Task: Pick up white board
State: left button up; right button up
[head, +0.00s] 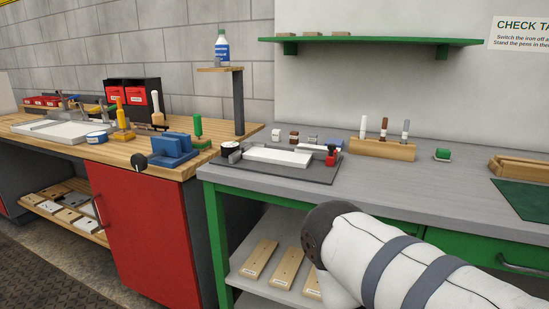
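A flat white board (278,155) lies on a dark grey plate (312,172) at the left end of the grey bench. A black and a red clamp-like part stand at its two ends. A larger pale, flat tray-like piece (62,131) lies on the wooden bench at the left. Part of my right arm comes in from the lower right, in front of the green bench. Neither of my grippers shows in the head view.
A blue block (172,150) stands on the wooden bench. Wooden strips (259,259) lie on the lower shelf.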

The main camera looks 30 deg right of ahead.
aim_at(296, 160)
jog(key=i+j+z, duration=0.25)
jog(key=z, duration=0.15)
jog(key=i+j+z, duration=0.2)
jog(key=z, duration=0.25)
jog(key=i+j+z, duration=0.15)
jog(key=j+z, duration=0.65)
jog(key=i+j, duration=0.05)
jog(key=j, duration=0.05)
